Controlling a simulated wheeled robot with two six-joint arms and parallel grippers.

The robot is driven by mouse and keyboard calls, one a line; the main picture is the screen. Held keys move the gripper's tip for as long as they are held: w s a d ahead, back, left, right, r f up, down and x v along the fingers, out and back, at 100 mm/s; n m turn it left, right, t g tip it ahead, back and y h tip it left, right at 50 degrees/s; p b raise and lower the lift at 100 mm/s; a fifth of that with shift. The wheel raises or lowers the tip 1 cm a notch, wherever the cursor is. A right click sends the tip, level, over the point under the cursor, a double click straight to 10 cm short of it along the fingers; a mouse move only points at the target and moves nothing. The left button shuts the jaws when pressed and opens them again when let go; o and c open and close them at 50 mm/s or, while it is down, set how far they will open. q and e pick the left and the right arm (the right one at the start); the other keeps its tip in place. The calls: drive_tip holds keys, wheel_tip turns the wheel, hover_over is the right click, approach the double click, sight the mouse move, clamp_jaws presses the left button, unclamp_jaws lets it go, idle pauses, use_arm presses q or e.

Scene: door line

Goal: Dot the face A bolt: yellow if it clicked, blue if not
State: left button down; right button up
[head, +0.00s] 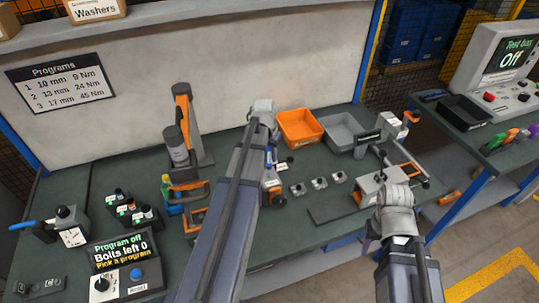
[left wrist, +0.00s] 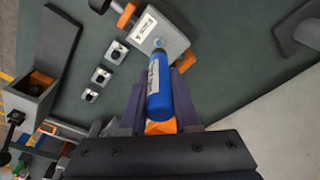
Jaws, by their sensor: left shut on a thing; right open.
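My left gripper (left wrist: 158,125) is shut on a blue pen (left wrist: 160,85), which points away from the wrist. The pen's tip is at a small round silvery spot on a grey block (left wrist: 170,28) with a white label. I cannot tell whether the tip touches it, or whether a dot is there. In the head view my left arm covers most of the block and the pen. My right gripper (head: 392,205) is at the lower right, open, its fingers mostly hidden, with no held thing visible.
Three small grey blocks (head: 320,183) stand in a row right of my left arm. An orange bin (head: 299,127) and a grey bin (head: 343,131) are behind. A vise-like fixture (head: 372,184) is near my right wrist. The program display (head: 121,249) reads "Program off", "Bolts left 0".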

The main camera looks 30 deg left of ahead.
sight(269, 147)
use_arm(q)
drive_tip(key=shift+r+p, duration=1.5)
drive_tip(key=shift+r, duration=0.35)
drive_tip(key=shift+f, duration=0.2)
